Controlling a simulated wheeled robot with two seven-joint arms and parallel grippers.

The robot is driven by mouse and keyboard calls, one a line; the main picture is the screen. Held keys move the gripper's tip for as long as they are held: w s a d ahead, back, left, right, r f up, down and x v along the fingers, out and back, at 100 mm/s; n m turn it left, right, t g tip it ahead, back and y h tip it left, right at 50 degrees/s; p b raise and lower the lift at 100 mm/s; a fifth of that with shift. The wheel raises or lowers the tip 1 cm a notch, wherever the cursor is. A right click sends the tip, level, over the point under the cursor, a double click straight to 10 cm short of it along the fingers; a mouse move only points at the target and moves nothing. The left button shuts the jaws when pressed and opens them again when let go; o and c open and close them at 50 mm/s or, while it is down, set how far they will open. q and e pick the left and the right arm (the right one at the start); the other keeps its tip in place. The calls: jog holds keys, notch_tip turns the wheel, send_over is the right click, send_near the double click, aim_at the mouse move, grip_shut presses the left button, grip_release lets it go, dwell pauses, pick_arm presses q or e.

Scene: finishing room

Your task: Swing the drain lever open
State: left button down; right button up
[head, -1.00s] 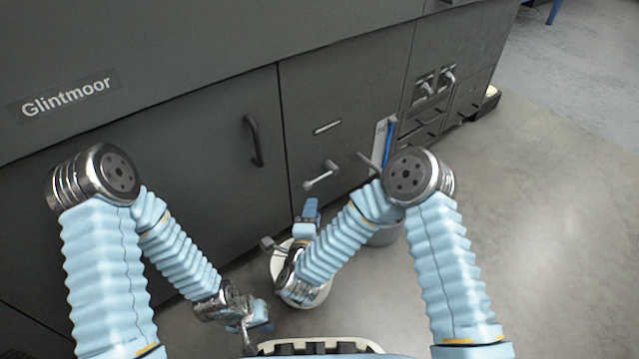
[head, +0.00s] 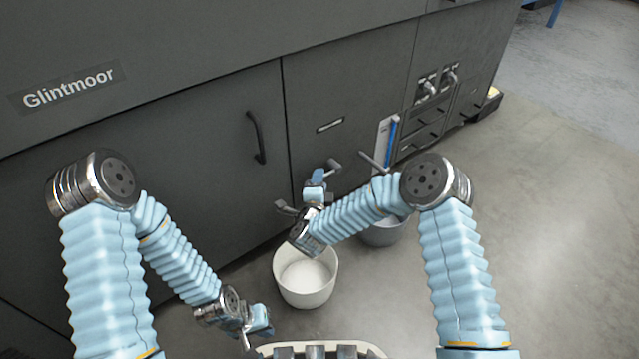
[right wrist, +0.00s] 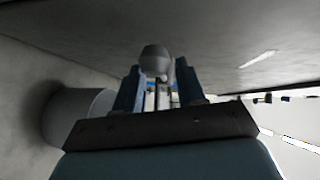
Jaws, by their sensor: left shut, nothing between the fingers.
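The drain lever (head: 334,166) is a short grey lever on the dark machine front, mostly hidden behind my right gripper in the head view. My right gripper (head: 318,177) is raised at the lever. In the right wrist view its two blue fingers stand apart, and a rounded grey end (right wrist: 155,58), apparently the lever's, shows between and just beyond the tips. I cannot tell whether they touch it. My left gripper (head: 259,323) is shut and empty, low at the front, well away from the lever.
A white bucket (head: 285,284) stands on the floor below my right gripper. A grey bucket (head: 383,237) stands to its right, partly behind my right arm. A dark door handle (head: 257,138) is left of the lever. Open floor lies to the right.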

grip_shut()
pick_arm(q)
jog(key=shift+r, duration=0.15)
pick_arm(e)
jog(key=shift+r, duration=0.1)
